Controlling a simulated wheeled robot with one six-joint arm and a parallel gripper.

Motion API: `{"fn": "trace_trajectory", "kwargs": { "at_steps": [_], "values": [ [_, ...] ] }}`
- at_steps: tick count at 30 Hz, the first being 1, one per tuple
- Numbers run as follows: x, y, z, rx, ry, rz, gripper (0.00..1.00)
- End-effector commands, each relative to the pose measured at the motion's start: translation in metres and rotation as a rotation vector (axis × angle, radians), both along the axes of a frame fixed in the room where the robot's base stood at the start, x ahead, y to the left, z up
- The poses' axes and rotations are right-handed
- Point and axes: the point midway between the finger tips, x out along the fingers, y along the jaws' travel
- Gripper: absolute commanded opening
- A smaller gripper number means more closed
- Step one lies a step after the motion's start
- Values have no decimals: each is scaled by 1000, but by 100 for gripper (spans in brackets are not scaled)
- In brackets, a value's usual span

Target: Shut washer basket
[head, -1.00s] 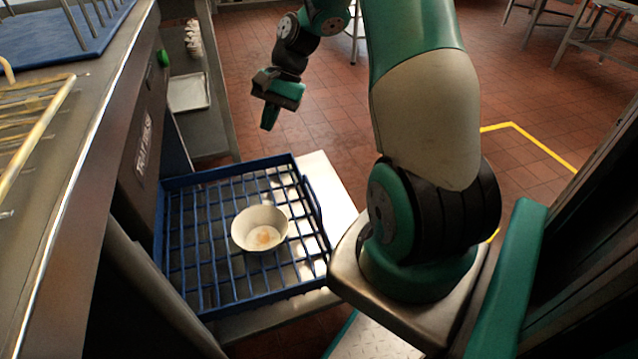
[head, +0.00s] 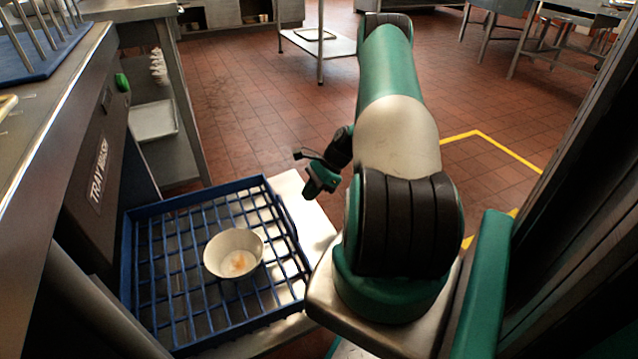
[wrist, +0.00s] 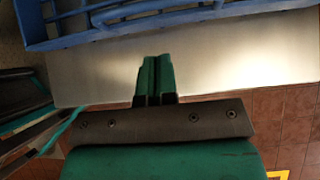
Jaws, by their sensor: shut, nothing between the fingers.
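The blue washer basket (head: 277,205) is an open grid tray pulled out in front of the dark machine front labelled "TRAY WASH" (head: 97,175). A white bowl (head: 233,254) with a brownish stain stands inside it. The basket rests over a pale metal surface (head: 303,196). My gripper (head: 311,194) is shut and empty, just right of the basket's outer side in the head view. In the wrist view my gripper's fingers (wrist: 155,68) are pressed together over the pale surface, with a gap before the basket's blue rim (wrist: 150,30).
A metal counter (head: 45,100) runs along the left, with a blue rack (head: 40,55) on it. A shelf unit (head: 155,122) stands behind the basket. The red tiled floor (head: 250,120) beyond is open, with metal tables (head: 560,40) farther back.

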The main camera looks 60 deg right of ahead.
Motion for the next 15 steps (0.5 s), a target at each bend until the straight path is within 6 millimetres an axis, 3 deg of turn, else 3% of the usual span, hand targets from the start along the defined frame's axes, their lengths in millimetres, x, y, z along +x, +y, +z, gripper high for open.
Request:
{"fn": "trace_trajectory", "kwargs": {
  "at_steps": [2, 9, 15],
  "values": [
    [5, 9, -15, 2, 1, 3, 0],
    [23, 34, -17, 0, 0, 2, 0],
    [26, 39, -17, -2, -1, 0, 0]
  ]
}}
